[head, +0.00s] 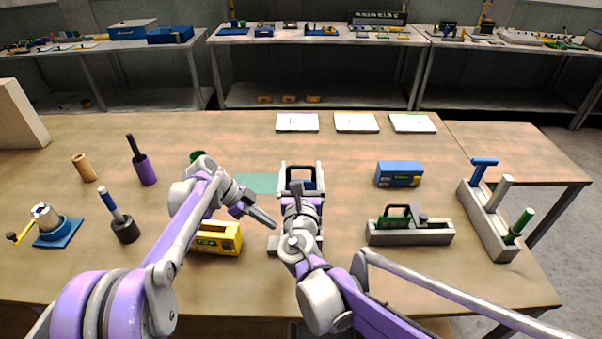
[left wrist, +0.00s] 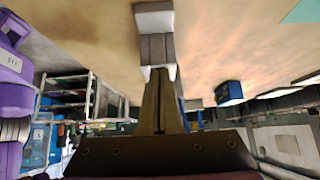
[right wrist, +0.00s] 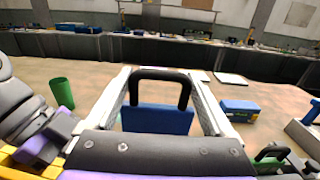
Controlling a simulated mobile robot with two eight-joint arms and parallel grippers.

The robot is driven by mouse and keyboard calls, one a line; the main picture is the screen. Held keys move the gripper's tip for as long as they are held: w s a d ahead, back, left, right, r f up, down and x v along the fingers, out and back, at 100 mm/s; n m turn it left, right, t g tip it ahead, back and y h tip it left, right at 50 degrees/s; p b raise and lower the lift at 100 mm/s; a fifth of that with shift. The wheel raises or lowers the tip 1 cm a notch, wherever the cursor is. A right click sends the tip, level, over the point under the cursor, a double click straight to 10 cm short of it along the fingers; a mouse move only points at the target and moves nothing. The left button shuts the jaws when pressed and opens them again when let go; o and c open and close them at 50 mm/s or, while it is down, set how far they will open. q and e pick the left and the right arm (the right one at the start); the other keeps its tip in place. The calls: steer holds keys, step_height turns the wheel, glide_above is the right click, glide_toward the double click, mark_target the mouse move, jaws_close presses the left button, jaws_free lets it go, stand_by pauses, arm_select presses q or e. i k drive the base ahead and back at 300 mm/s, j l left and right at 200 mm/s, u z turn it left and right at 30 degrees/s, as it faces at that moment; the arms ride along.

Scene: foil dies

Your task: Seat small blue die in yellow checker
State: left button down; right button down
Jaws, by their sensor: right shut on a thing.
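My right gripper (head: 300,180) points away from me over the middle of the table. Its spread fingers are shut on a blue die with a black handle; the die (right wrist: 158,119) shows between them in the right wrist view. The yellow checker (head: 228,240) sits on the table left of that gripper, partly hidden behind my left arm. Its yellow also shows at the lower left corner of the right wrist view. My left gripper (head: 262,218) is just right of the checker, with its fingers (left wrist: 157,60) together and nothing seen between them.
A teal mat (head: 257,183) lies behind the grippers. At right are a blue box (head: 398,173), a grey tray (head: 410,238) holding a green-handled die, and a grey rack (head: 486,222). Holders stand at left.

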mark_target(211, 235)
steer(key=k, duration=1)
